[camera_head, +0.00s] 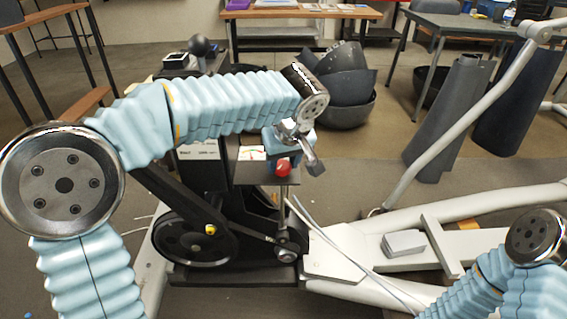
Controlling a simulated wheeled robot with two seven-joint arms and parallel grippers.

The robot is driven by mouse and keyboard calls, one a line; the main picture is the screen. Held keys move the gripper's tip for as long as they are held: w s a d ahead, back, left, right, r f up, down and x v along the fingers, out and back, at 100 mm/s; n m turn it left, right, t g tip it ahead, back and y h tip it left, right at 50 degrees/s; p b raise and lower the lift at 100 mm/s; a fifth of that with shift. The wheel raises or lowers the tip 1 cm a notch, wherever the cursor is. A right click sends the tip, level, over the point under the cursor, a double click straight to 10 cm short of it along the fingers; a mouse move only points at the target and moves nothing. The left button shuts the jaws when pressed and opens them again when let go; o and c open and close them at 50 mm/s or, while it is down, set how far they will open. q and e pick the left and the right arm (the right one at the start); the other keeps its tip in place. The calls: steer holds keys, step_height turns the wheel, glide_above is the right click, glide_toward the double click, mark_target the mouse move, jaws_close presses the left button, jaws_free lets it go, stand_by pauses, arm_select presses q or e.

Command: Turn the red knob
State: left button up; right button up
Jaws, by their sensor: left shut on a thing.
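My left arm comes in from the left and bends down to the knob. My left gripper (292,158) is at the knob and shut on it; its fingers hide part of the knob and its mount. My right arm shows only in part at the lower right, and its gripper is out of view.
White frame rails (345,255) of the machine run to the right, with a grey block (404,243) on them. A long pale lever (460,115) slants up at right. Dark bowls (346,85) are stacked behind. Tables and dark cylindrical covers (448,118) stand farther back.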

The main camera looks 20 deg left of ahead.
arm_select(q)
steer(key=shift+m, duration=0.4)
steer(key=o, duration=1)
steer(key=p+v, duration=0.1)
steer(key=v, duration=0.5)
steer(key=p+v, duration=0.1)
steer(key=v, duration=0.6)
steer(key=shift+s+a+r, duration=0.15)
steer(key=shift+s+r, duration=0.05)
steer(key=shift+r, duration=0.1)
